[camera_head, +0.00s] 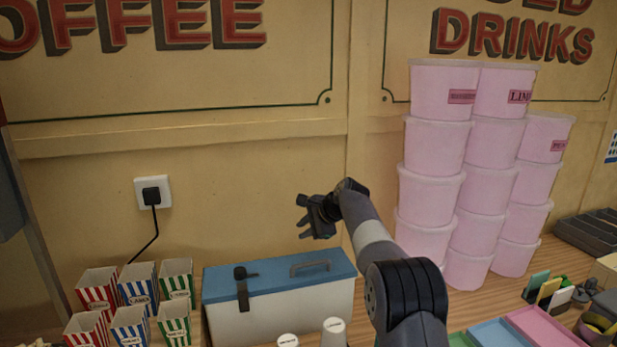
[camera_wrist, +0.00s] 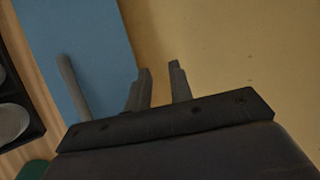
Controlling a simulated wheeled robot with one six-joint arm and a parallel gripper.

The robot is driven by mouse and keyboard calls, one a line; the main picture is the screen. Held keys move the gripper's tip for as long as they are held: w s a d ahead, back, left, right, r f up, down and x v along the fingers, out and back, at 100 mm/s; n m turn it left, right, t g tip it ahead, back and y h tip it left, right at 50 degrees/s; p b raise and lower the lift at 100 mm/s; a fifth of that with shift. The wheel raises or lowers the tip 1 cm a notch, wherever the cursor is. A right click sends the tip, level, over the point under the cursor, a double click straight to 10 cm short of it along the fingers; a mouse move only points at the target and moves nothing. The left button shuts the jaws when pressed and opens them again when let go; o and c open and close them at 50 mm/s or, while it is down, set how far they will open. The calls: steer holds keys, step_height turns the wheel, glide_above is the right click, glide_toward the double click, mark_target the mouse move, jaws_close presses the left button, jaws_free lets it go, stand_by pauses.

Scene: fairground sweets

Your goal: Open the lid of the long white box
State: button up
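The long white box (camera_head: 292,312) stands on the wooden counter against the wall, with its blue lid (camera_head: 275,281) down. A grey handle (camera_head: 310,267) sits on the lid's right part, and a black latch strap (camera_head: 243,291) runs over its front edge at the left. My gripper (camera_head: 303,217) is above the box, in front of the wall, apart from the lid. In the wrist view its two fingers (camera_wrist: 160,85) are spread with nothing between them. The blue lid (camera_wrist: 95,50) and its handle (camera_wrist: 72,88) lie to the left of the fingers there.
Striped paper cups (camera_head: 130,305) stand close left of the box, below a wall socket with a black plug (camera_head: 151,194). Stacked pink tubs (camera_head: 435,150) rise to the right behind my arm. Two white lidded containers (camera_head: 333,332) stand in front of the box. Coloured trays (camera_head: 540,325) lie at the right.

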steer(key=shift+w+a+f, duration=0.2)
steer(key=shift+f, duration=0.15)
steer(key=shift+r, duration=0.15)
